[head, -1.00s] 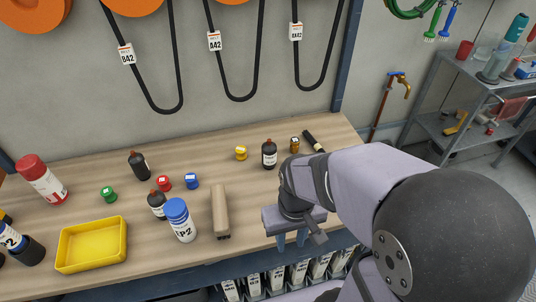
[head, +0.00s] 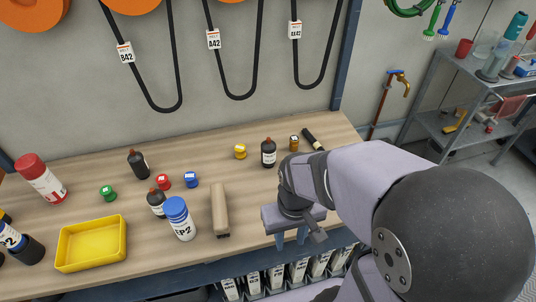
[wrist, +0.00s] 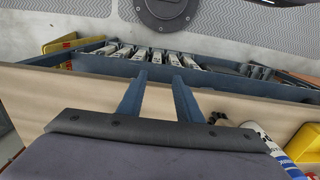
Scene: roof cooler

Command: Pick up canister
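My gripper (head: 290,240) hangs by the front edge of the wooden bench, right of the tan block. Its two blue fingers are apart with nothing between them, as the wrist view (wrist: 160,80) also shows. The frames do not settle which canister is meant. A white canister with a blue cap (head: 179,221), marked P2, stands left of the tan block and apart from my gripper. A white canister with a red cap (head: 42,180) stands at the bench's far left.
A tan block (head: 219,210) lies between the blue-capped canister and my gripper. A yellow tray (head: 91,244), dark bottles (head: 138,164) and small coloured pots (head: 163,181) are on the bench (head: 215,160). White-labelled bins (head: 276,277) sit below its front edge.

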